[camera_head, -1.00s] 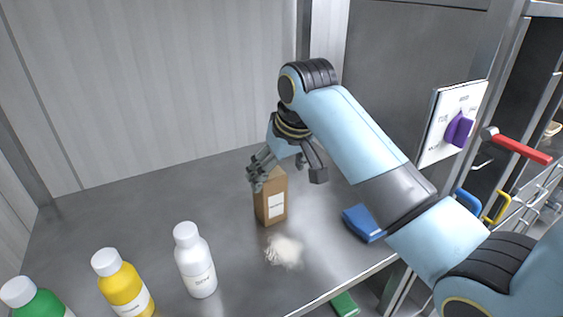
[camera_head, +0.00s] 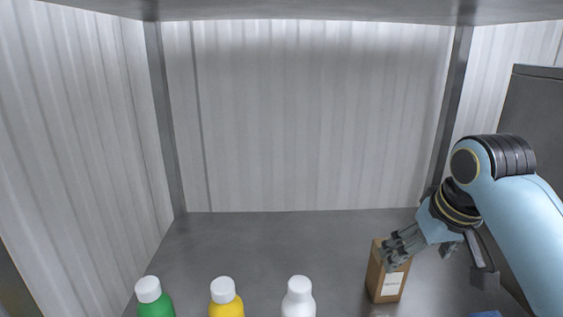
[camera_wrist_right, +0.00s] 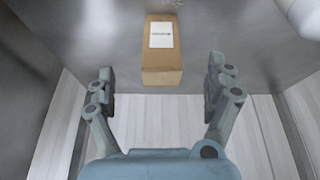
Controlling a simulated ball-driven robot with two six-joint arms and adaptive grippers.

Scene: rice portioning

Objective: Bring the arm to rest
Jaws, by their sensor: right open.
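My right arm (camera_head: 525,225) comes in from the right in the head view. Its gripper (camera_head: 440,262) is at the upper part of a brown box with a white label (camera_head: 386,284), which stands upright on the metal counter. In the right wrist view the gripper (camera_wrist_right: 162,85) is open, its fingers spread wide, with the box (camera_wrist_right: 162,65) beyond and between the fingertips and nothing held. Whether a finger touches the box is unclear. My left gripper is not in view.
Green (camera_head: 153,298), yellow (camera_head: 226,300) and white (camera_head: 298,298) bottles stand along the bottom of the head view, left of the box. A blue item (camera_head: 486,314) barely shows at the bottom right. The counter (camera_head: 260,245) behind the bottles is clear, with corrugated walls around it.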

